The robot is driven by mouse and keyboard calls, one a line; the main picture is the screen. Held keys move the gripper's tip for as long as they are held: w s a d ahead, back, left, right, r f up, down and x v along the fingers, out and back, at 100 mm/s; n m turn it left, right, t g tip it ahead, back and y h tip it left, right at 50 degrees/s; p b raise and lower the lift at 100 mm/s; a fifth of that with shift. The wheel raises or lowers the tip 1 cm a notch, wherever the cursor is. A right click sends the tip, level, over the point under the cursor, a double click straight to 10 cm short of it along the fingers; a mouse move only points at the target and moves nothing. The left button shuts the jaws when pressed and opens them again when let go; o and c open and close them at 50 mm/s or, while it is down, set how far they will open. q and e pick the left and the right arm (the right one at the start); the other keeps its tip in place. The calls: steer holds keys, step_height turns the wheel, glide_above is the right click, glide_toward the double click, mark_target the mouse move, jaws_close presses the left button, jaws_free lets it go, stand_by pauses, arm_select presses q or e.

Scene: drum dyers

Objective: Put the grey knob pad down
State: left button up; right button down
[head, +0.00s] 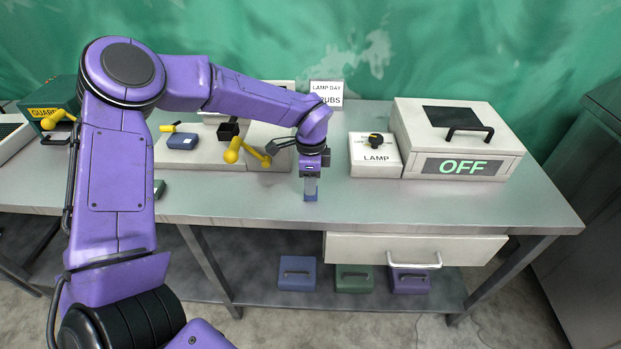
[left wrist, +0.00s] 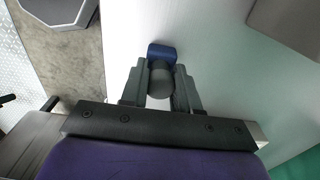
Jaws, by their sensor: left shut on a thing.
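My left gripper (head: 311,180) points down near the front edge of the grey metal table (head: 245,198). In the left wrist view my left gripper (left wrist: 160,85) is shut on the grey knob (left wrist: 161,80) of the pad, with one finger on each side. The pad's dark blue block (left wrist: 162,52) shows beyond the fingertips. In the head view the blue block (head: 310,197) is just below the fingers, at or close above the tabletop; I cannot tell whether it touches. My right gripper is not in view.
A white LAMP box (head: 376,165) with a black knob and a larger box marked OFF (head: 459,167) stand to the right. A pale panel (head: 205,160) with yellow levers is to the left. The drawer (head: 400,248) is below the edge. Table around the gripper looks clear.

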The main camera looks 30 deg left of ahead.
arm_select(q)
steer(key=shift+f+b, duration=0.2)
steer(key=shift+b, duration=0.1)
steer(key=o, duration=1)
steer(key=shift+o, duration=0.2)
steer(key=shift+r, duration=0.15)
steer(key=shift+r, duration=0.35)
step_height(320, 180, up, 12)
steer(key=b, duration=0.1)
steer(key=shift+f, duration=0.25)
